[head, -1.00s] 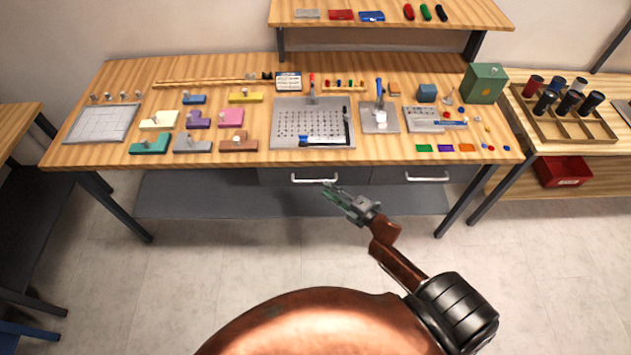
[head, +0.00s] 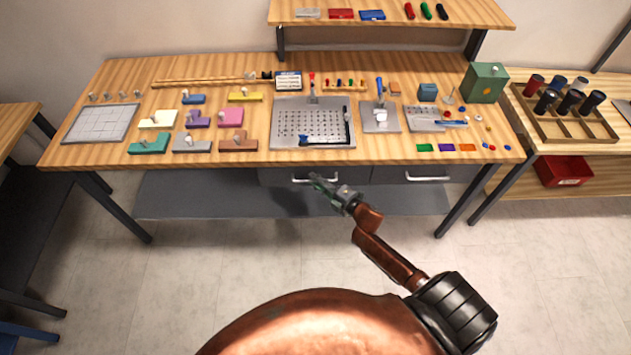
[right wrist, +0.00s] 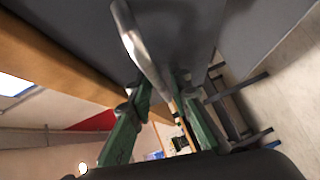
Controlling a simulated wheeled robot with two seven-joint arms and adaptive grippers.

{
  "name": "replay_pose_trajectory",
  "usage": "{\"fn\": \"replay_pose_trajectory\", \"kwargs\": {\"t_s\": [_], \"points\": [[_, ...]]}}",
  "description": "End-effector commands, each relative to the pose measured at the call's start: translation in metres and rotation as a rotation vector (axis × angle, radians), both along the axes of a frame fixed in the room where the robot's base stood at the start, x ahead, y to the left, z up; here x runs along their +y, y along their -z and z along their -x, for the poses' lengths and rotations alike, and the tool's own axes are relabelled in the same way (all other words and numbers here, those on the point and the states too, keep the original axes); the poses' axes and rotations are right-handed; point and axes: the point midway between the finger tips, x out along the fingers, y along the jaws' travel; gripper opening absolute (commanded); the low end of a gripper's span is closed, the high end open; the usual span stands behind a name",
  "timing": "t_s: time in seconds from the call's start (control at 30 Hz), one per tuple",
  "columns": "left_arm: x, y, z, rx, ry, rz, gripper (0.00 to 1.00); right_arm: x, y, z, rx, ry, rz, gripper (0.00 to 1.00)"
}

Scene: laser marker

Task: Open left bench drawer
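The left bench drawer (head: 275,177) is a grey front under the bench top, and it looks closed. Its pale bar handle (head: 300,180) is partly hidden by my right gripper (head: 317,182). In the right wrist view the handle (right wrist: 143,48) runs down to between the two green fingers of the right gripper (right wrist: 160,105). The fingers stand apart with the handle bar between their tips. I cannot tell whether either finger touches it. My left gripper is not in view.
The right bench drawer (head: 405,174) with its own handle (head: 427,179) is beside the left one, also closed. The wooden bench top (head: 90,162) overhangs both and carries blocks, plates and tools. A grey lower shelf (head: 220,195) lies below. The floor in front is clear.

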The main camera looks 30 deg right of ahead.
Motion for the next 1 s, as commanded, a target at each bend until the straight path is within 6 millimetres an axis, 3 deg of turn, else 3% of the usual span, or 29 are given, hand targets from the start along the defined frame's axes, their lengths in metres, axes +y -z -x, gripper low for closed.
{"fn": "replay_pose_trajectory", "kwargs": {"t_s": [0.23,0.83,1.0], "points": [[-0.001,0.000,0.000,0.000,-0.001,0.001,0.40,0.000,0.000,0.000,0.000,0.000,0.000,0.00],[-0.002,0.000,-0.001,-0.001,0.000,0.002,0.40,0.000,0.000,0.000,0.001,0.000,0.000,0.00],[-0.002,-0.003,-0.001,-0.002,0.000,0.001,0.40,0.012,0.000,0.003,0.002,-0.013,-0.001,0.00]]}}
